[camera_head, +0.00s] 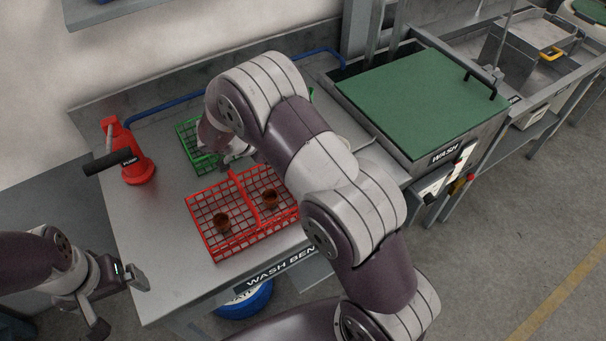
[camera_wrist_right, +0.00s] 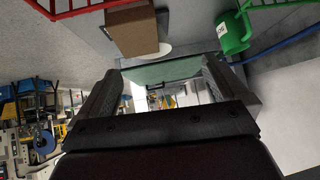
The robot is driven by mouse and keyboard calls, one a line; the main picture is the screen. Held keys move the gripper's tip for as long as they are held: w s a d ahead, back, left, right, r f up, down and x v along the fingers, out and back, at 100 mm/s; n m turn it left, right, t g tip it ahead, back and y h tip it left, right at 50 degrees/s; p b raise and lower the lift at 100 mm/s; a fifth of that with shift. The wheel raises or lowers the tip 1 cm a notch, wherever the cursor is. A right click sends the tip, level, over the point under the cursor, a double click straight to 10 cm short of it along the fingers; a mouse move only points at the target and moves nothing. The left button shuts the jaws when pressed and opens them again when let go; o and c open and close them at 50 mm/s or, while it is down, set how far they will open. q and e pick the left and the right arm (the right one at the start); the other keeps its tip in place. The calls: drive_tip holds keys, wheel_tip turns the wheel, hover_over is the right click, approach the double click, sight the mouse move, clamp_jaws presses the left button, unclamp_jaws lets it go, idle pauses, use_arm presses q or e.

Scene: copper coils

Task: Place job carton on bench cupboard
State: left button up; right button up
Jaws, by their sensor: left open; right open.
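A brown carton (camera_wrist_right: 132,30) shows in the right wrist view, above the space between the fingers and apart from them. It does not show in the head view, where my right arm covers part of the bench. My right gripper (camera_wrist_right: 162,67) is open, with nothing between its fingers. In the head view it is mostly hidden by its own arm, over the bench near the green basket. My left gripper (camera_head: 119,300) is open and empty at the lower left, off the bench's left edge. I cannot make out a bench cupboard in either view.
A green-topped wash unit (camera_head: 420,95) adjoins on the right. A green can (camera_wrist_right: 233,35) shows in the wrist view.

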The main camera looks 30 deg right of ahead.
drive_tip(key=shift+s+d+f+m+g, duration=0.25)
drive_tip(key=shift+s+f+g, duration=0.15)
drive_tip(key=shift+s+f, duration=0.2)
drive_tip(key=shift+s+d+f+m+g, duration=0.25)
drive_tip(key=shift+s+f+g, duration=0.15)
drive_tip(key=shift+s+f, duration=0.2)
drive_tip(key=p+x, duration=0.2)
drive_tip(key=x, duration=0.8)
drive_tip(key=shift+w+d, duration=0.1)
drive_tip(key=shift+d, duration=0.1)
drive_tip(key=shift+w+d+f, duration=0.1)
drive_tip(key=shift+d+f, duration=0.15)
drive_tip(key=shift+f, duration=0.05)
drive_tip(key=shift+a+r, duration=0.1)
drive_tip(key=c, duration=0.9)
drive_tip(key=shift+c, duration=1.2)
